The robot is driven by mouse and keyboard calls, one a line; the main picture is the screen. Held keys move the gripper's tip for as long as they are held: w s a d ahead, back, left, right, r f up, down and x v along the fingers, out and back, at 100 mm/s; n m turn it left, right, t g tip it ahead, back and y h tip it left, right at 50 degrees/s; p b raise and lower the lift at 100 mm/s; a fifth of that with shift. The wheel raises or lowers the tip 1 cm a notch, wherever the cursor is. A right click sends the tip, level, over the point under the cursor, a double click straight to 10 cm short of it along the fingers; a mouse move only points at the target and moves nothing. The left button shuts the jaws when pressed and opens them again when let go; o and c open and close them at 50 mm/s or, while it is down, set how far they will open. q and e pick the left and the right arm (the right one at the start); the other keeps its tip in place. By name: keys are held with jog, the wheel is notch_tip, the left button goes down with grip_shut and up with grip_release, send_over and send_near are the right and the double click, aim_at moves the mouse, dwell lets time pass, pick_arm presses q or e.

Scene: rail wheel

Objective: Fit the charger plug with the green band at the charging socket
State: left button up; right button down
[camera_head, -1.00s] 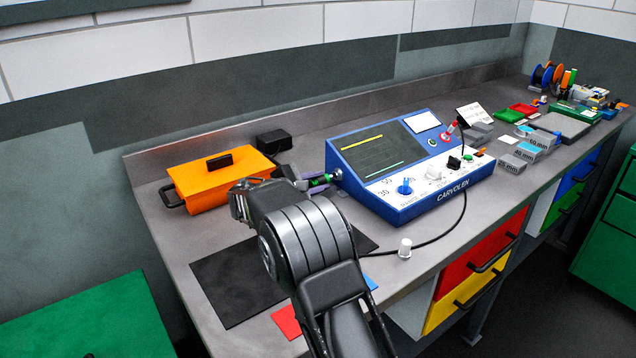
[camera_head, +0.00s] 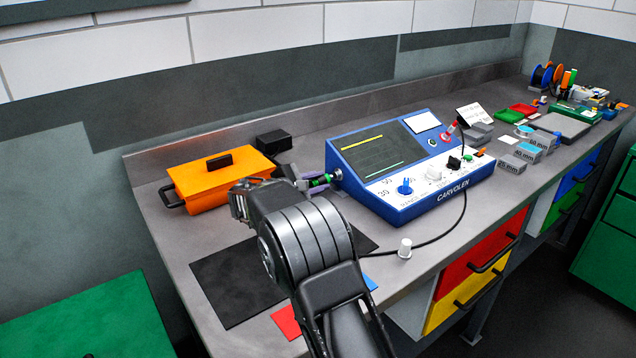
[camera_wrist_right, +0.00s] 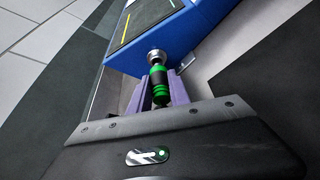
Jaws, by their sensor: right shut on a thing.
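The charger plug (camera_head: 320,182) is dark with bright green bands and lies in line with the charging socket (camera_head: 337,174). The socket is a metal ring on the left side of the blue instrument. In the right wrist view the plug (camera_wrist_right: 159,84) has its far end at the silvery socket ring (camera_wrist_right: 156,57); how deep it sits cannot be told. My right gripper (camera_head: 317,184) has its purple fingers on either side of the plug and is shut on it. The fingers also show in the wrist view (camera_wrist_right: 160,92). My left gripper is not in view.
The blue instrument (camera_head: 445,190) stands right of the gripper, its black cable running along the bench front. An orange case (camera_head: 222,180) and a black box (camera_head: 273,141) stand behind and left. A black mat (camera_head: 232,288) lies below my arm. A white knob-like piece (camera_head: 405,248) stands nearby.

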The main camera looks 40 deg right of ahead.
jog(key=shift+d, duration=1)
jog(key=c, duration=1.1)
grip_release()
jog(key=shift+c, duration=0.2)
jog(key=shift+a, duration=0.2)
jog(key=b+v, duration=0.1)
jog(key=v, duration=0.6)
jog(key=shift+s+a+r, duration=0.15)
jog(key=shift+a, duration=0.1)
